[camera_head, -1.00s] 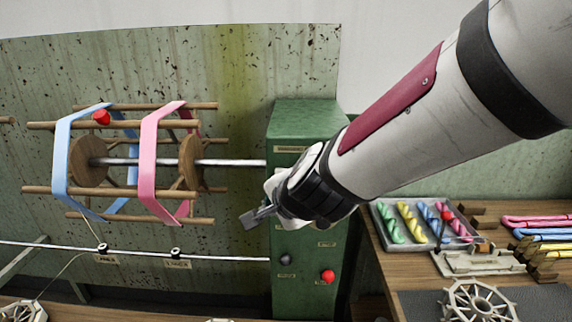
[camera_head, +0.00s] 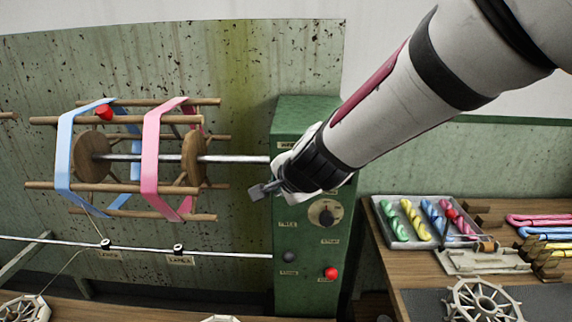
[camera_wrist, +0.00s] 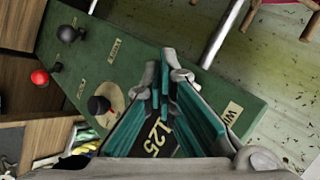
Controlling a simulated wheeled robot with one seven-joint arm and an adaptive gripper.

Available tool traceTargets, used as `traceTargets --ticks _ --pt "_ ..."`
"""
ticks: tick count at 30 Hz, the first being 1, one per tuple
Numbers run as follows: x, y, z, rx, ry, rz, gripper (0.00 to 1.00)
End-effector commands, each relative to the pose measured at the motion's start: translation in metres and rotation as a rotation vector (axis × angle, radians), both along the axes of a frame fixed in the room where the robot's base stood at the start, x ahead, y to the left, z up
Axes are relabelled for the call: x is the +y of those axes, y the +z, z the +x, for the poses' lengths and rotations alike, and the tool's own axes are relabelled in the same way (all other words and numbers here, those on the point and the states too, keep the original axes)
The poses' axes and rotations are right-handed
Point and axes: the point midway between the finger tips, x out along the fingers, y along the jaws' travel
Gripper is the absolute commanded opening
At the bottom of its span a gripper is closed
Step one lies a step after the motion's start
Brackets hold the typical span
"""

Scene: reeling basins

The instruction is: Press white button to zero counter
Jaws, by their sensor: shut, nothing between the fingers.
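My gripper (camera_head: 262,190) is shut and empty, at the upper left front of the green control box (camera_head: 305,108). In the wrist view the closed fingers (camera_wrist: 165,75) lie over the box's panel (camera_wrist: 130,65). A dark counter window (camera_wrist: 152,148) reading what looks like 125 shows partly behind the fingers. I cannot make out a white button in either view; the fingers and wrist cover part of the panel. I cannot tell whether the fingertips touch the panel.
The panel also carries a black knob (camera_head: 322,213), a dark button (camera_head: 289,257) and a red button (camera_head: 331,273). A wooden reel (camera_head: 150,150) with blue and pink bands stands left of the box. A tray of coloured skeins (camera_head: 383,232) lies on the right-hand table.

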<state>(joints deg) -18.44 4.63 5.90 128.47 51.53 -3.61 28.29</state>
Motion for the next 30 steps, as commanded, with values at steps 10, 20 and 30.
traceTargets --ticks 10,20,30 --pt "-0.001 0.0 0.03 0.0 0.0 0.0 0.0" --pt "-0.001 0.0 0.033 0.001 0.0 0.0 0.0" --pt "-0.001 0.0 0.032 0.0 0.0 0.0 0.0"
